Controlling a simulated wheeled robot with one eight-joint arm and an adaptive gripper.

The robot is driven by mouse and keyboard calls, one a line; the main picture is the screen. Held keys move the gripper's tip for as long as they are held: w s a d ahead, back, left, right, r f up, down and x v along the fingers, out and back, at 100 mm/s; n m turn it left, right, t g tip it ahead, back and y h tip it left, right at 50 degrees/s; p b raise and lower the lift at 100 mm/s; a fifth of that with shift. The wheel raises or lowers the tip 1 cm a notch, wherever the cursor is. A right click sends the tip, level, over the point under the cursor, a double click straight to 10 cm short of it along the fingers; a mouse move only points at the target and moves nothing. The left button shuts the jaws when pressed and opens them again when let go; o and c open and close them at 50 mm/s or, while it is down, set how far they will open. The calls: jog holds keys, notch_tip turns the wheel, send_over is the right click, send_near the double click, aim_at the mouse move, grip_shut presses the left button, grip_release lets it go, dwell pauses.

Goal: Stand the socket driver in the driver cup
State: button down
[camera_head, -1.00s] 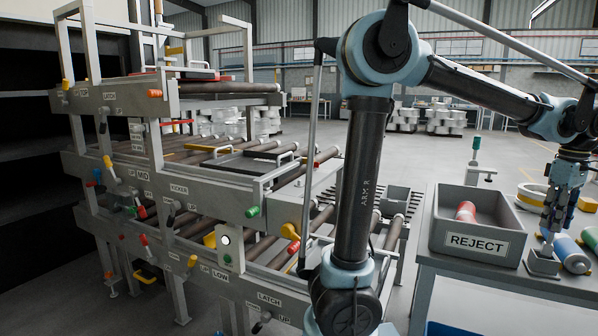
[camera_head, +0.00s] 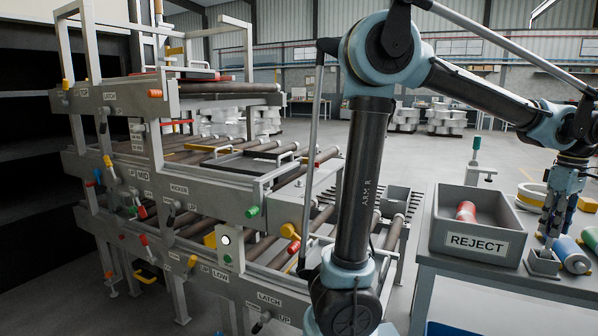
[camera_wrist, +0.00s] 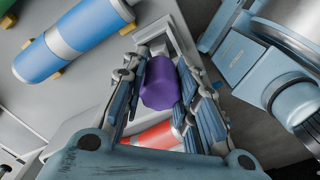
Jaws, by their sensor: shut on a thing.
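My gripper (camera_head: 549,236) is over the driver cup in the head view. In the wrist view its fingers (camera_wrist: 158,92) are shut on the purple handle of the socket driver (camera_wrist: 159,83). The driver cup (camera_head: 543,265) is a small grey open box on the bench, right of the reject bin. Its grey rim (camera_wrist: 187,42) shows beyond the handle in the wrist view. The driver's lower end is hidden by the handle and fingers, so I cannot tell how deep it is in the cup.
The grey REJECT bin (camera_head: 445,238) holds a red cylinder (camera_head: 466,211). The roller rack (camera_head: 190,225) stands at left.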

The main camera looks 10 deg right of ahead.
jog(key=shift+f, duration=1.3)
jog(key=c, duration=1.2)
grip_release()
jog(key=shift+r, duration=0.1)
